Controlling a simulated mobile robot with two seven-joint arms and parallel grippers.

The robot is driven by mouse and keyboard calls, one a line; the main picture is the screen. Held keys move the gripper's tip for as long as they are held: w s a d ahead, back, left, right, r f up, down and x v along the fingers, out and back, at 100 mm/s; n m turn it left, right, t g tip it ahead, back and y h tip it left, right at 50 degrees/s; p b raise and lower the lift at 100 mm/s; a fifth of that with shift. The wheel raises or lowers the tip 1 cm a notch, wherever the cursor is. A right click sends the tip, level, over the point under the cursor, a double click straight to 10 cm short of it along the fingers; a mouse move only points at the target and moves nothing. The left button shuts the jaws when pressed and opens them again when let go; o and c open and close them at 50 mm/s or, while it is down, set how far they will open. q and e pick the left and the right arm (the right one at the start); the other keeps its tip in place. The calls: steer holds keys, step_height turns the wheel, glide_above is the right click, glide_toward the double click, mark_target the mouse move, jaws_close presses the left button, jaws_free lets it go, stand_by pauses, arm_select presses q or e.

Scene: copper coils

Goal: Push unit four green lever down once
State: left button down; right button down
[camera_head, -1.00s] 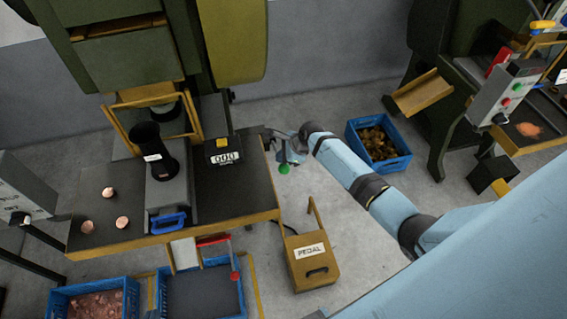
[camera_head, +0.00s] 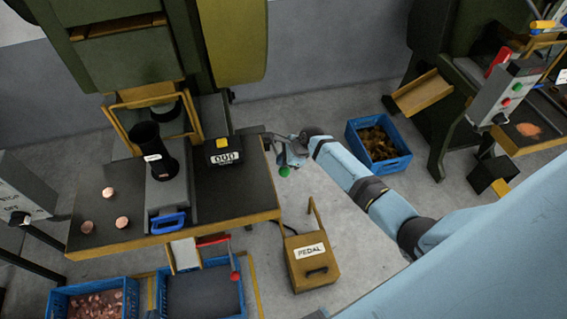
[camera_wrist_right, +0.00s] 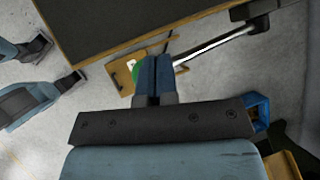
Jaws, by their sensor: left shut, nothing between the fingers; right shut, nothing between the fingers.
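The green lever's round knob (camera_head: 284,171) hangs off the right side of the press table, just below my right gripper (camera_head: 287,155) in the head view. In the right wrist view the green knob (camera_wrist_right: 136,70) is partly hidden behind the shut fingers of my right gripper (camera_wrist_right: 154,64). A bright metal rod (camera_wrist_right: 215,43) runs from the fingers toward a dark bracket at upper right. The fingers overlap the knob, but I cannot tell whether they touch it. My left gripper is not visible.
The dark table (camera_head: 232,194) with a counter box (camera_head: 223,150) lies left of the lever. A yellow pedal box (camera_head: 312,265) stands on the floor below. A red-handled lever (camera_head: 234,262) is at the front. A blue crate (camera_head: 378,145) sits behind my arm.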

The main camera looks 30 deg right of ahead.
mark_target(284, 169)
steer(key=shift+s+a+f, duration=0.1)
steer(key=shift+s+f, duration=0.25)
steer(key=shift+f, duration=0.5)
steer(key=shift+s+a+f, duration=0.1)
steer(key=shift+s+f, duration=0.2)
steer(key=shift+f, duration=0.5)
stand_by(1.2)
steer(key=shift+r, duration=0.15)
stand_by(0.3)
steer(key=shift+w+d+r+p, duration=0.1)
steer(key=shift+w+r+p, duration=0.25)
steer(key=shift+r+p, duration=0.5)
steer(key=shift+w+d+r+p, duration=0.15)
steer(key=shift+w+r+p, duration=0.2)
steer(key=shift+r+p, duration=0.45)
steer(key=shift+w+d+r+p, duration=0.1)
steer(key=shift+w+r+p, duration=0.25)
steer(key=shift+r+p, duration=0.5)
steer(key=shift+r, duration=0.2)
steer(key=r, duration=0.1)
steer(key=w+r+p, duration=0.1)
steer(key=r, duration=0.1)
steer(key=r+p, duration=0.1)
steer(key=shift+w+d+r, duration=0.2)
steer(key=shift+w+r, duration=0.1)
steer(key=shift+w, duration=0.05)
